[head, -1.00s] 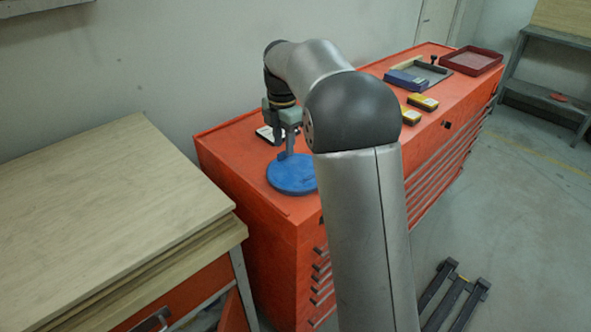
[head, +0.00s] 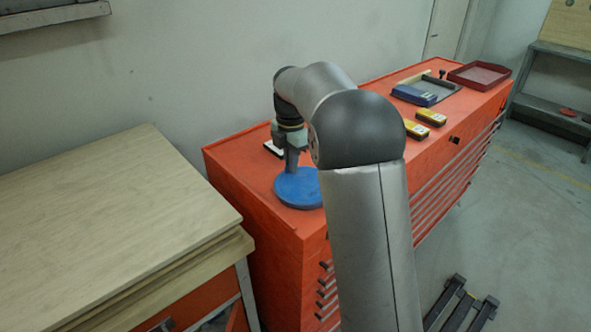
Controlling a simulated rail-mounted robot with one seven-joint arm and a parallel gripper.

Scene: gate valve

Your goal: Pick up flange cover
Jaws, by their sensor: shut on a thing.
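The flange cover is a blue round disc (head: 297,190) near the left front end of the orange tool cabinet's top. In the head view its right edge is partly hidden behind my arm. My gripper (head: 291,168) points down over the disc's middle, with its fingers close together and shut on the disc's raised centre part. The grasp itself is small and partly hidden. The disc appears level, at or just above the cabinet top; I cannot tell whether it touches.
The orange cabinet (head: 232,160) also carries a white-and-black item (head: 272,149) behind my gripper, yellow boxes (head: 430,117), a blue box (head: 413,95) and a dark red tray (head: 479,76). A wooden-topped bench (head: 110,225) stands at left.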

